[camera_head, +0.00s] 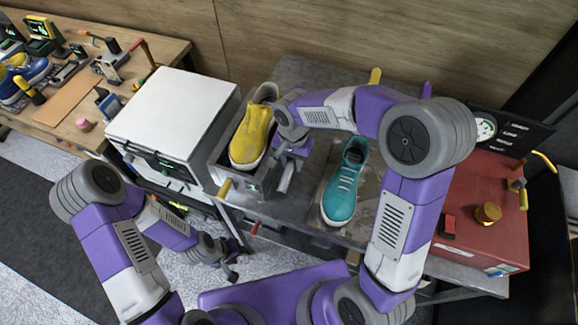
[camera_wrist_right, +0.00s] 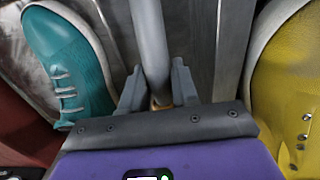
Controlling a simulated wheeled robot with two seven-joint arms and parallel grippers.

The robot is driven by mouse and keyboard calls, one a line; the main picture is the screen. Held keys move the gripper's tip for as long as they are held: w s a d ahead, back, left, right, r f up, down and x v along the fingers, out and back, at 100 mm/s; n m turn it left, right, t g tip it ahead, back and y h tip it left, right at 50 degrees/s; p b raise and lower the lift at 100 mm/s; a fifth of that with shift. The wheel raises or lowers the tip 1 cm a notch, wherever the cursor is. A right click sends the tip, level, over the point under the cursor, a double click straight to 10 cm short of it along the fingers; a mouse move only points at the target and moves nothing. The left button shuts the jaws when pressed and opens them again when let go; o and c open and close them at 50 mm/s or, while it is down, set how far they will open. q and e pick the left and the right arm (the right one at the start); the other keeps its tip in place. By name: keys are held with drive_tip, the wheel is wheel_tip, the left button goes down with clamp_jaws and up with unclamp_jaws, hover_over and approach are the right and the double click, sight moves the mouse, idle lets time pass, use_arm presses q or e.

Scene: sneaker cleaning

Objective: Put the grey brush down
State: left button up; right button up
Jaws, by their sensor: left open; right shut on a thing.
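My right gripper (camera_head: 285,172) is over the metal table between the yellow sneaker (camera_head: 248,140) and the teal sneaker (camera_head: 342,190). In the right wrist view the fingers (camera_wrist_right: 157,88) are shut on the grey brush (camera_wrist_right: 150,45), whose grey handle runs up between them. The brush head cannot be made out, and I cannot tell whether the brush touches the table. The teal sneaker (camera_wrist_right: 75,65) is left of the fingers there and the yellow sneaker (camera_wrist_right: 290,85) is right. My left gripper (camera_head: 230,272) is open and empty, low in front of the table.
The yellow sneaker stands in a metal tray (camera_head: 216,152). The teal sneaker lies on a stained mat (camera_head: 368,200). A white box (camera_head: 170,115) stands left, a red box (camera_head: 490,195) right. A narrow strip of table is bare between the tray and the teal sneaker.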

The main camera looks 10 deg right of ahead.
hover_over(292, 184)
wheel_tip(292, 184, down, 5)
drive_tip(key=shift+d+r, duration=0.1)
drive_tip(key=shift+r, duration=0.05)
wheel_tip(292, 184, down, 4)
drive_tip(key=shift+r+b, duration=0.2)
drive_tip(key=shift+b, duration=0.25)
drive_tip(key=shift+f, duration=0.25)
drive_tip(key=shift+f, duration=0.15)
drive_tip(key=o, duration=0.9)
drive_tip(key=shift+o, duration=0.2)
